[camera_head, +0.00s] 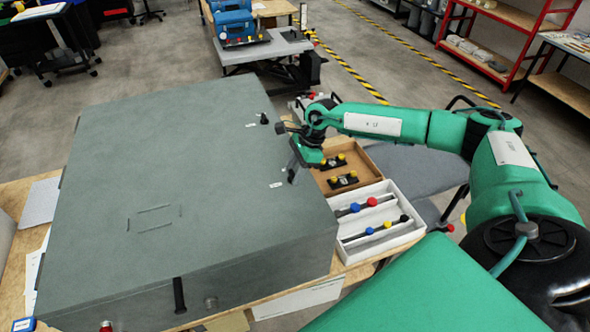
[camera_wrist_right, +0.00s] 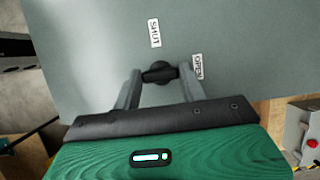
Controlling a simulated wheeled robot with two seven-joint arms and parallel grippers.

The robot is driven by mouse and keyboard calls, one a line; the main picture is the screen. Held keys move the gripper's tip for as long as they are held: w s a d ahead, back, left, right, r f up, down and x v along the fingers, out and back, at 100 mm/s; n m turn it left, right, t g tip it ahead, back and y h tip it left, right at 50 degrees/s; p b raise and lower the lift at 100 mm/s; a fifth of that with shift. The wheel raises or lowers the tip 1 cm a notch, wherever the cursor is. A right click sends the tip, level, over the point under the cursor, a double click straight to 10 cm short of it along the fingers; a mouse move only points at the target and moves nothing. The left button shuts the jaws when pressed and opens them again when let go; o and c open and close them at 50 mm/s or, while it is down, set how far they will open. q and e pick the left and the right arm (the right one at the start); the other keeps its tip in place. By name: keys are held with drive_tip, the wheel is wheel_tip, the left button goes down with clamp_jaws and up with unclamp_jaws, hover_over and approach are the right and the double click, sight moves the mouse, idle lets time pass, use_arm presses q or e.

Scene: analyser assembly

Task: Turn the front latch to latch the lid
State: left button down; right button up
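The large grey analyser box has a flat lid (camera_head: 170,150) lying closed on top. My right gripper (camera_head: 293,170) is over the lid's right edge, by the nearer white label (camera_head: 277,184). In the right wrist view a black latch (camera_wrist_right: 160,72) sits between the two spread fingertips of my right gripper (camera_wrist_right: 161,82). The fingers stand on either side of the latch; firm contact cannot be told. A "SHUT" label (camera_wrist_right: 154,33) lies beyond the latch and an "OPEN" label (camera_wrist_right: 197,67) beside it to the right. A second black latch (camera_head: 264,118) shows farther back. My left gripper is out of view.
A brown tray (camera_head: 374,176) and a white tray (camera_head: 415,232) with coloured-ended parts stand right of the box. A black handle (camera_head: 179,295) is on the box's near side. A blue machine (camera_head: 234,24) is on a bench behind. The lid top is clear.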

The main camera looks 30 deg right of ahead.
drive_tip(key=shift+f+m+b, duration=0.2)
drive_tip(key=shift+m+b, duration=0.3)
drive_tip(key=shift+b, duration=0.3)
drive_tip(key=m+t+h+b, duration=0.1)
drive_tip(key=m+b, duration=0.3)
drive_tip(key=b, duration=0.2)
drive_tip(key=m+t+h+b, duration=0.1)
drive_tip(key=m+b, duration=0.4)
drive_tip(key=b, duration=0.1)
drive_tip(key=m+t+h+b, duration=0.1)
drive_tip(key=m+h+b, duration=0.1)
drive_tip(key=m+b, duration=0.2)
drive_tip(key=shift+s+a+m+t+b, duration=0.2)
drive_tip(key=shift+a+m+t+b, duration=0.15)
drive_tip(key=shift+b, duration=0.75)
drive_tip(key=shift+r+m+h+b, duration=0.2)
drive_tip(key=shift+m+h+b, duration=0.4)
drive_tip(key=shift+m+b, duration=0.8)
drive_tip(key=shift+m, duration=0.25)
drive_tip(key=o, duration=1)
drive_tip(key=shift+r, duration=0.1)
